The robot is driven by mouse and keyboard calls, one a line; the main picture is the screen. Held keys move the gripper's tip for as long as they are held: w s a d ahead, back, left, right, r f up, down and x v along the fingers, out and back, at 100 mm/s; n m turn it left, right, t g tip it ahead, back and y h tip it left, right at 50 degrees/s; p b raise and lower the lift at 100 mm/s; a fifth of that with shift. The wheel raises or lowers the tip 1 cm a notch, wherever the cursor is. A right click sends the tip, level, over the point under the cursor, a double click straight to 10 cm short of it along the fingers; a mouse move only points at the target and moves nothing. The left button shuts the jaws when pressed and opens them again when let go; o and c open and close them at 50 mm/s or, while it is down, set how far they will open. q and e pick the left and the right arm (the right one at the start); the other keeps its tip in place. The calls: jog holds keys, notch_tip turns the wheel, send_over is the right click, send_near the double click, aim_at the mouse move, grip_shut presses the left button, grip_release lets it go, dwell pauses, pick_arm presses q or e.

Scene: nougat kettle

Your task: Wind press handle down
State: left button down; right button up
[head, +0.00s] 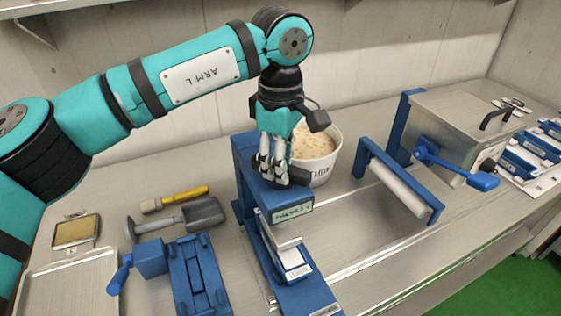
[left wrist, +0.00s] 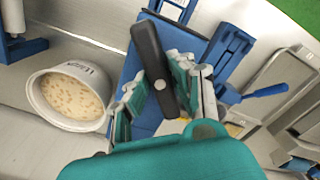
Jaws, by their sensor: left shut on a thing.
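The blue press (head: 258,180) stands in the middle of the bench, with a labelled block under its head. In the left wrist view, the black press handle (left wrist: 152,62) is a bar with a round pin in its middle, on top of the blue press (left wrist: 190,38). My left gripper (head: 274,178) is above the press head, its fingers pointing down. In the left wrist view my left gripper (left wrist: 163,100) has its fingers on both sides of the handle and is shut on it. In the head view the fingers hide most of the handle. My right gripper is not in view.
A white tub of nougat (head: 322,160) stands right behind the press. A roller frame (head: 398,190) and a steel kettle with a blue crank (head: 455,125) are to the right. A scoop (head: 200,213), brush (head: 175,198) and blue clamp (head: 190,275) lie left.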

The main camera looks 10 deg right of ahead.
pick_arm(q)
jog(key=c, duration=1.2)
grip_release()
jog(key=shift+o, duration=0.2)
notch_tip(320, 180, up, 12)
